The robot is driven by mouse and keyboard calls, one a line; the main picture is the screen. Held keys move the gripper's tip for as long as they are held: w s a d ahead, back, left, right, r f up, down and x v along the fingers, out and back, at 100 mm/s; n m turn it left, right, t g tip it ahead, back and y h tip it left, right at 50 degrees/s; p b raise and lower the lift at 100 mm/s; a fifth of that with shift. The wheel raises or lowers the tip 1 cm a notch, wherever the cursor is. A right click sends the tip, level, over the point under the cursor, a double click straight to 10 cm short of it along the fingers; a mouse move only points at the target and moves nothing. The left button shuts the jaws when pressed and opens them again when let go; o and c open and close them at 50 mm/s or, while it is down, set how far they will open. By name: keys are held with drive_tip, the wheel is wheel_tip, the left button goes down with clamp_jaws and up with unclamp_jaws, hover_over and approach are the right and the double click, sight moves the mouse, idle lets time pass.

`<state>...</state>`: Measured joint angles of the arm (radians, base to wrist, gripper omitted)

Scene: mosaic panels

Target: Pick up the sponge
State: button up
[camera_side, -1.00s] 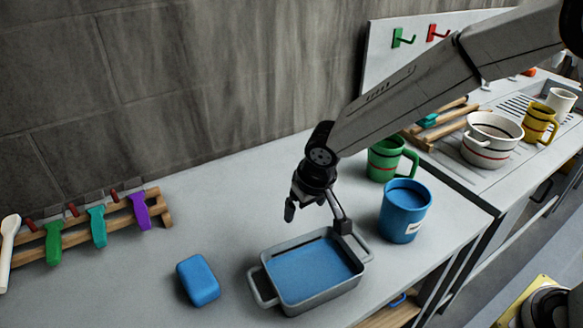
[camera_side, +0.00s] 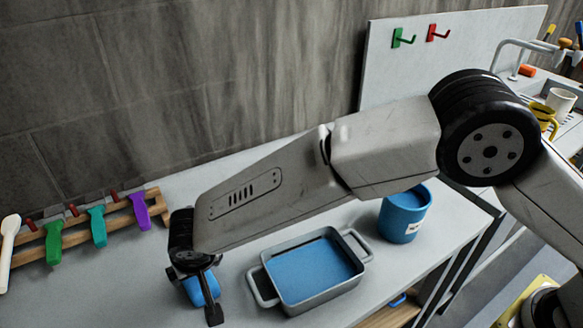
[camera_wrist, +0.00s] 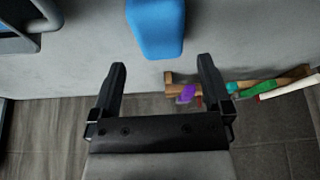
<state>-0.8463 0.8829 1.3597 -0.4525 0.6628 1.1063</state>
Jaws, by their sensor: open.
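The blue sponge (camera_side: 201,288) lies on the grey counter to the left of the tray in the side view, partly hidden behind my gripper (camera_side: 198,300). In the wrist view the sponge (camera_wrist: 156,28) shows at the top middle, beyond the fingertips. My gripper (camera_wrist: 162,72) is open there, with nothing between its two fingers. The sponge lines up roughly with the gap between the fingers and looks apart from them.
A grey two-handled tray (camera_side: 318,301) with a blue inside stands right of the sponge. A wooden rack (camera_side: 165,213) with coloured-handled utensils lies at the left near the wall. Counter at front left is clear.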

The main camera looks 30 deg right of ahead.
sight(197, 278)
drive_tip(key=shift+x, duration=1.15)
drive_tip(key=shift+f, duration=0.1)
drive_tip(key=shift+x, duration=2.45)
drive_tip(key=shift+w, duration=0.1)
drive_tip(key=c, duration=0.9)
